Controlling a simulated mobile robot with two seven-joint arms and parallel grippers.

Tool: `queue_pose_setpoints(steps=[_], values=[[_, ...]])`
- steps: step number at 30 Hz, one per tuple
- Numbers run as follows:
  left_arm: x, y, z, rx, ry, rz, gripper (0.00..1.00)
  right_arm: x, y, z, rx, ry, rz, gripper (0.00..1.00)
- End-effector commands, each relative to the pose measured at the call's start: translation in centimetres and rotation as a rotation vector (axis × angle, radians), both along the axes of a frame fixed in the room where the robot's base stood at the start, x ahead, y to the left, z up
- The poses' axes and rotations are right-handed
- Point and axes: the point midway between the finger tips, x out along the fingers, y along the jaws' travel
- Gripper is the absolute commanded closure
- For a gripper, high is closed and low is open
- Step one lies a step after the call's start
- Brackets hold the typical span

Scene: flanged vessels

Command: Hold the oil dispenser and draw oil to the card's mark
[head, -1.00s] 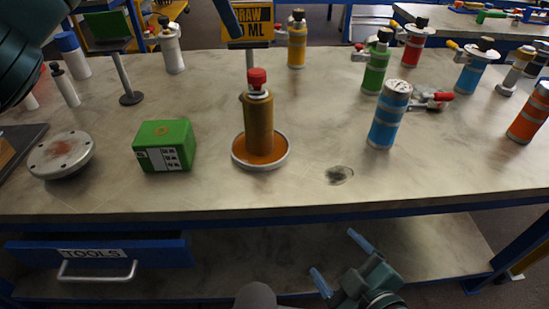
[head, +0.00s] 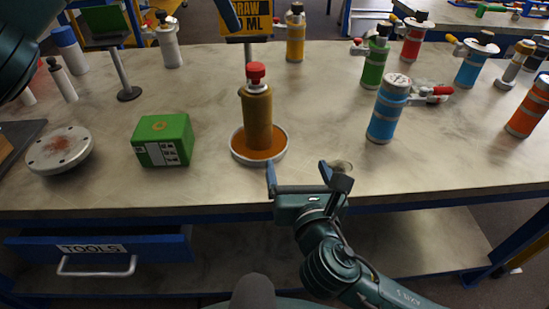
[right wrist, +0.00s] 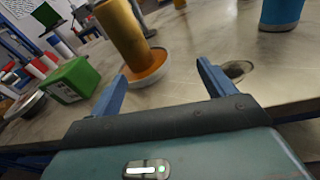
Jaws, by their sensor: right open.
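The oil dispenser (head: 257,115), an amber cylinder with a red cap, stands upright in a round white-rimmed dish (head: 234,153) with orange inside. It also shows in the right wrist view (right wrist: 121,36), its top cut off. The yellow card (head: 257,24), reading "DRAW" and "ML", stands behind it; its number is hidden. My right gripper (head: 297,168) is open and empty at the table's front edge, just front-right of the dish; its two blue fingers show in the right wrist view (right wrist: 160,82). One blue finger of my left gripper (head: 229,16) crosses the card; the rest is out of view.
A green box (head: 163,141) and a round metal flange (head: 58,152) lie left of the dish. A blue cylinder (head: 387,110) stands to the right. A dark stain (head: 342,165) marks the tabletop. Several coloured vessels stand further back. A blue TOOLS drawer (head: 100,253) sits below the tabletop.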

Motion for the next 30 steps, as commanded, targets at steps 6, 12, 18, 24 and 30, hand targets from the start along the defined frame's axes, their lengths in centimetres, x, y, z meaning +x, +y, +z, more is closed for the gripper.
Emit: queue_pose_setpoints(steps=[6, 12, 18, 24, 30], values=[[0.0, 0.0, 0.0, 0.0, 0.0, 0.0, 0.64, 2.1, 3.4, 0.8, -0.098, -0.108, 0.122, 0.18], [0.0, 0.0, 0.0, 0.0, 0.0, 0.0, 0.64, 3.0, 4.3, 0.8, -0.127, -0.134, 0.156, 0.18], [0.0, 0.0, 0.0, 0.0, 0.0, 0.0, 0.64, 5.7, 4.9, 0.9, -0.125, -0.136, 0.155, 0.18], [0.0, 0.0, 0.0, 0.0, 0.0, 0.0, 0.64, 9.6, 5.8, 0.9, -0.126, -0.136, 0.155, 0.18], [0.0, 0.0, 0.0, 0.0, 0.0, 0.0, 0.64, 13.0, 6.6, 0.9, -0.125, -0.134, 0.156, 0.18]])
